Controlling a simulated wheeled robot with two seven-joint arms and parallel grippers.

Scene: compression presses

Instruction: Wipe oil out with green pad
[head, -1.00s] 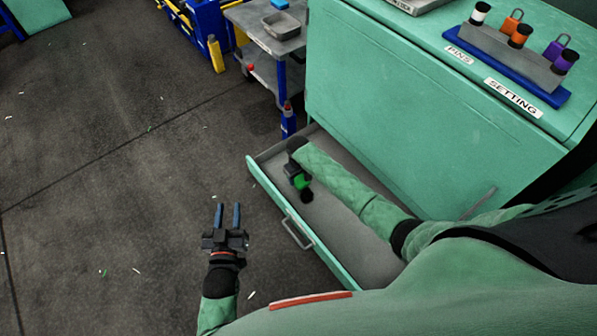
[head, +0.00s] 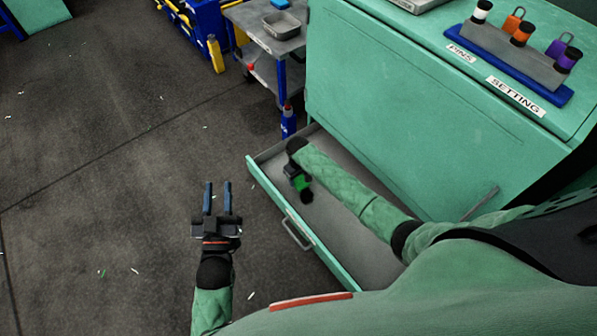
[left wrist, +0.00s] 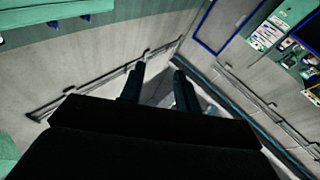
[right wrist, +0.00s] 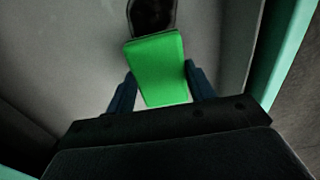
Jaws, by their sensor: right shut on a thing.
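The green pad (head: 302,183) is in my right gripper (head: 300,178), low inside the open drawer (head: 334,217). In the right wrist view the pad (right wrist: 158,72) sits between the two fingers, which are shut on it. A dark oil patch (right wrist: 152,14) lies on the drawer floor just beyond the pad's far edge; it also shows as a dark spot (head: 307,196) in the head view. I cannot tell whether the pad touches the floor. My left gripper (head: 217,187) is open and empty, outside the drawer above the floor.
The drawer belongs to a green cabinet (head: 400,110); its front handle (head: 298,232) faces my left arm. A pin rack (head: 510,55) stands on the cabinet top. A grey cart (head: 268,35) with a tray stands behind. Floor on the left is mostly clear.

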